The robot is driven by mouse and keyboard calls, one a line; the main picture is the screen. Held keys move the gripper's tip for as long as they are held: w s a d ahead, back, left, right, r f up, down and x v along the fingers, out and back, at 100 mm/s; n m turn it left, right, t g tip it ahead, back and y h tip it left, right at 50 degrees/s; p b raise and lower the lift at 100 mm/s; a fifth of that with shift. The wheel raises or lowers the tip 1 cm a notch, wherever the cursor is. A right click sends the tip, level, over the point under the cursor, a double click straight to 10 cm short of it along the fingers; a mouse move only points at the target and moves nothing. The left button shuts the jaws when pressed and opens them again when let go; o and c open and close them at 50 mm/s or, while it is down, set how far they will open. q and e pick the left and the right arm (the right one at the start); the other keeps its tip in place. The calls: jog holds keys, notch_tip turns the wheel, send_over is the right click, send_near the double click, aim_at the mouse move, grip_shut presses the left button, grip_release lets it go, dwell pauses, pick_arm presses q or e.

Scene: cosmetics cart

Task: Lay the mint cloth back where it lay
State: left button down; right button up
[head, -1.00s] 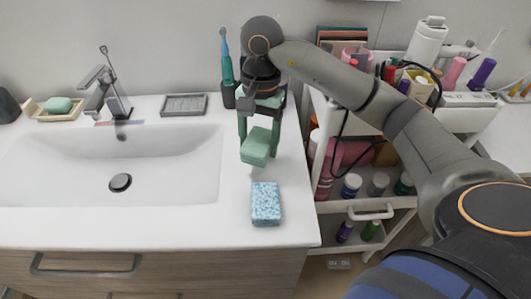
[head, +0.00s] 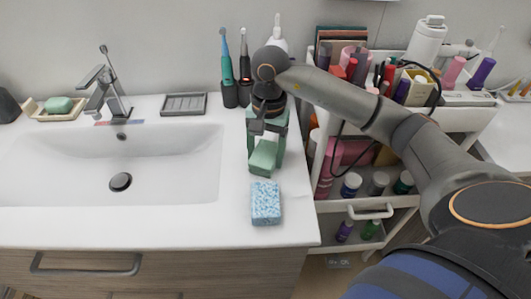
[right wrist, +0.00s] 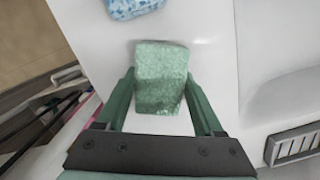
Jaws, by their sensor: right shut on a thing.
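The mint cloth (head: 263,157) is a folded, block-like pale green piece. My right gripper (head: 265,150) is shut on it, with a green finger on each side, over the counter strip right of the sink. In the right wrist view the cloth (right wrist: 160,75) sits between the fingertips of the right gripper (right wrist: 160,95). I cannot tell for sure whether its underside touches the counter. My left gripper is not in view.
A blue speckled sponge (head: 266,203) lies just in front of the cloth. The sink (head: 60,165) is to the left, with a grey slatted tray (head: 184,104) behind it. Toothbrush holders (head: 230,95) stand at the back. A loaded cart (head: 335,205) stands right of the counter edge.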

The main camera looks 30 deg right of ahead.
aim_at(268, 148)
jog(key=shift+f, duration=0.35)
jog(key=o, duration=1.2)
jog(key=shift+s+a+f, duration=0.1)
jog(key=shift+s+f, duration=0.05)
jog(key=shift+f, duration=0.05)
jog(key=shift+r+p, duration=0.45)
jog(key=shift+r, duration=0.05)
jog(key=r, duration=0.4)
jog(key=d+r, duration=0.1)
jog(key=r, duration=0.3)
jog(key=w+r, duration=0.1)
jog(key=r, duration=0.3)
jog(key=shift+d+r+p, duration=0.15)
jog(key=shift+p, duration=0.2)
